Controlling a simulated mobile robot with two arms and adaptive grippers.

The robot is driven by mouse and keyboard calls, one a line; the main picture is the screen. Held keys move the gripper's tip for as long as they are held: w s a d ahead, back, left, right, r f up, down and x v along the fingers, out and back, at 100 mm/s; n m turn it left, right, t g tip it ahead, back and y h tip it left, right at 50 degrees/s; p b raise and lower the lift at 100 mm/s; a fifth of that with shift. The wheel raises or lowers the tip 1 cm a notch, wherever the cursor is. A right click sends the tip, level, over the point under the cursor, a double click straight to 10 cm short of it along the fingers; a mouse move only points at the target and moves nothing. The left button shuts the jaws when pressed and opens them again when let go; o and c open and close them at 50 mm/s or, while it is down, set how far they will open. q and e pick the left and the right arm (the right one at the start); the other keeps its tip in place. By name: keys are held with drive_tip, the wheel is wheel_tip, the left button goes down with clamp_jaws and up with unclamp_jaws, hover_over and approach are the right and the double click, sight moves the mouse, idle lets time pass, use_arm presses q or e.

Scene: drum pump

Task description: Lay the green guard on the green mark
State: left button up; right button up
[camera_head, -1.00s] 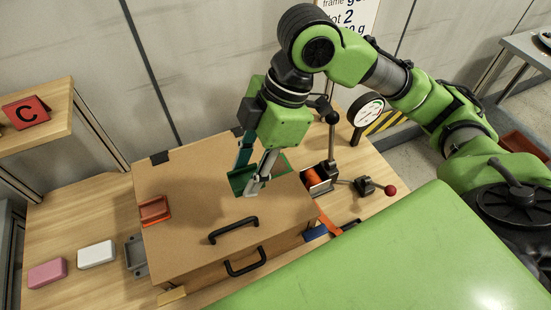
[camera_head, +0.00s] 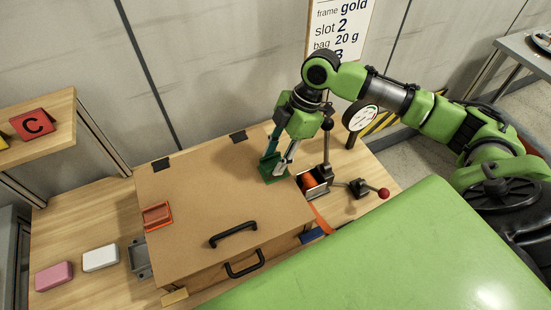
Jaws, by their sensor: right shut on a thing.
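The green guard (camera_head: 266,169) is a small green angled piece at the right rear of the brown box lid. My right gripper (camera_head: 274,167) points down and is shut on it. The guard is over or on the green mark (camera_head: 279,181), a flat green patch on the lid. Guard and fingers hide most of the mark, and I cannot tell whether the guard touches the lid. My left gripper is out of view.
Just right of the guard stand an upright black lever (camera_head: 327,140), an orange roller (camera_head: 309,181) and a red-knobbed lever (camera_head: 383,193). A round gauge (camera_head: 361,116) is behind them.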

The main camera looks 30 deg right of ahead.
drive_tip(key=shift+f, duration=0.55)
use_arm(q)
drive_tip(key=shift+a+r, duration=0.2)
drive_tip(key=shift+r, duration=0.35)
use_arm(e)
drive_tip(key=shift+f, duration=0.45)
drive_tip(key=shift+f, duration=0.1)
drive_tip(key=o, duration=1)
drive_tip(key=shift+c, duration=0.2)
use_arm(q)
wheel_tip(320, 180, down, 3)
drive_tip(key=b, duration=0.2)
drive_tip(key=shift+b, duration=0.35)
use_arm(e)
drive_tip(key=v, duration=1.2)
